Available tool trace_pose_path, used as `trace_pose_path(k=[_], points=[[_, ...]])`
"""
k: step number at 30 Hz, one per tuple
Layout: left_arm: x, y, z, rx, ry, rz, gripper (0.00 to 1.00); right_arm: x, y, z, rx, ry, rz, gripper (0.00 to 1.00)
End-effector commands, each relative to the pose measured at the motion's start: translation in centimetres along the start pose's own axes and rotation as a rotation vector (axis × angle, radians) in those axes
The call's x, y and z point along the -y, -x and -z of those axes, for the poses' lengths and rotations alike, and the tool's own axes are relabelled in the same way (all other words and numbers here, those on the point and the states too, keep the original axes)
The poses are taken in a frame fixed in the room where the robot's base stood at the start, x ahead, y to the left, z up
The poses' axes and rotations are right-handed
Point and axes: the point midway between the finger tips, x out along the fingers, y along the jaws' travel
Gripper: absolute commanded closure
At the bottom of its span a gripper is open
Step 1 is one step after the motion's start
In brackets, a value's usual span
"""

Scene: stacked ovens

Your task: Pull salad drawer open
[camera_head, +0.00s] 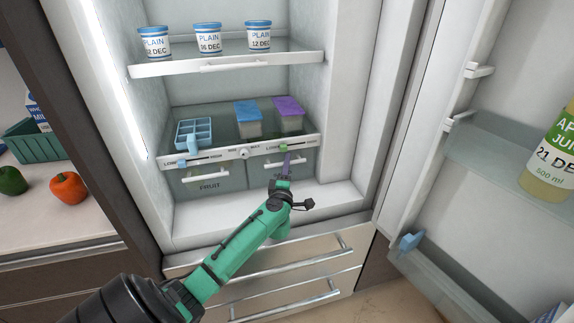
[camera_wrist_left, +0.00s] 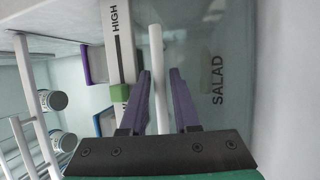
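The salad drawer (camera_head: 261,176) is the right one of two clear drawers at the bottom of the open fridge. It looks shut, level with the fruit drawer. Its label reads SALAD in the left wrist view (camera_wrist_left: 217,80). Its white bar handle (camera_wrist_left: 156,45) runs between the two purple fingers of my left gripper (camera_wrist_left: 160,85). The fingers are apart, with a gap on either side of the bar. In the head view my left gripper (camera_head: 286,168) is at the drawer front and covers part of the label. My right gripper is in neither view.
The fruit drawer (camera_head: 207,182) is beside it on the left. A shelf edge with sliders (camera_head: 243,152) is just above. The fridge door (camera_head: 480,190) stands open at the right. Steel-handled drawers (camera_head: 265,275) are below. The space before the salad drawer holds only my arm.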

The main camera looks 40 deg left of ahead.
Motion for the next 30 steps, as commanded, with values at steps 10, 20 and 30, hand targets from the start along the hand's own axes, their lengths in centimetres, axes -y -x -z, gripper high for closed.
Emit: trace_pose_path(k=[10, 20, 30], points=[[0.02, -0.31, -0.04, 0.002, -0.001, 0.000, 0.97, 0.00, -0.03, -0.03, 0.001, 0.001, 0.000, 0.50], [0.02, -0.29, -0.05, 0.002, 0.000, 0.000, 1.00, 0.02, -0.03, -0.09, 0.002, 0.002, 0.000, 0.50], [0.03, -0.27, -0.06, 0.002, 0.000, 0.001, 1.00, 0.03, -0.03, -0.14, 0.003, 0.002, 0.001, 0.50]])
